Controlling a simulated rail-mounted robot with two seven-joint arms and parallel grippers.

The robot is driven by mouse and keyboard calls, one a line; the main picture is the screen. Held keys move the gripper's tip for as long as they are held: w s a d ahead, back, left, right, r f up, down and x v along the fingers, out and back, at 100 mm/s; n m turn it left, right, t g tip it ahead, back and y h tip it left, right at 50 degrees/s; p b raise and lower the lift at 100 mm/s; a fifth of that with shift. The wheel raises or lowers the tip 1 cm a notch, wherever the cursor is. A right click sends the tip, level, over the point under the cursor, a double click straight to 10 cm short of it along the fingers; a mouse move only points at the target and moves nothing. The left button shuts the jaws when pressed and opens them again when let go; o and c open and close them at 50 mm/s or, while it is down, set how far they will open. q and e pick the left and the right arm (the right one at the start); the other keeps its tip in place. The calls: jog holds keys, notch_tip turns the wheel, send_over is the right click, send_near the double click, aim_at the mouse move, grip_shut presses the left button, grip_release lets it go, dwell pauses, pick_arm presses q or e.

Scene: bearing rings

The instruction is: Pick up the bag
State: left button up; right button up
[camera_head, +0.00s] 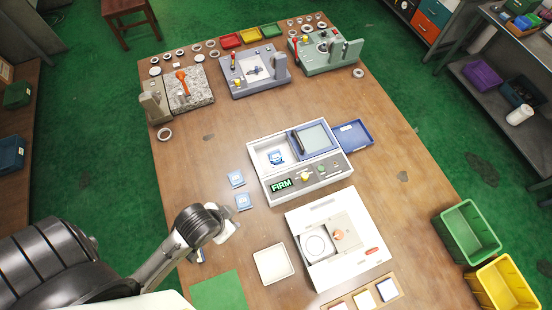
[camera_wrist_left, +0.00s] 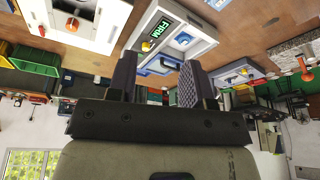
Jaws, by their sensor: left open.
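Two small blue-and-white packets that look like bags lie on the table: a farther bag (camera_head: 236,179) and a nearer bag (camera_head: 243,202), both left of the grey machine (camera_head: 307,187). Another blue-and-white item (camera_head: 275,157) sits inside the machine's left bay. A further bluish piece (camera_head: 200,257) is partly hidden by my left arm. My left gripper (camera_head: 230,230) is above the table, just nearer than the two bags and apart from them. In the left wrist view its fingers (camera_wrist_left: 158,82) are spread with nothing between them. My right gripper is not in view.
A white box with a round well (camera_head: 325,270) and a white square tray (camera_head: 273,264) stand on the near side. A green mat (camera_head: 218,291) lies at the near left. Fixtures with levers and several rings line the far edge. The table's middle left is clear.

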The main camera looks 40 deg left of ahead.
pick_arm(q)
jog(key=o, duration=0.9)
jog(key=shift+c, duration=0.2)
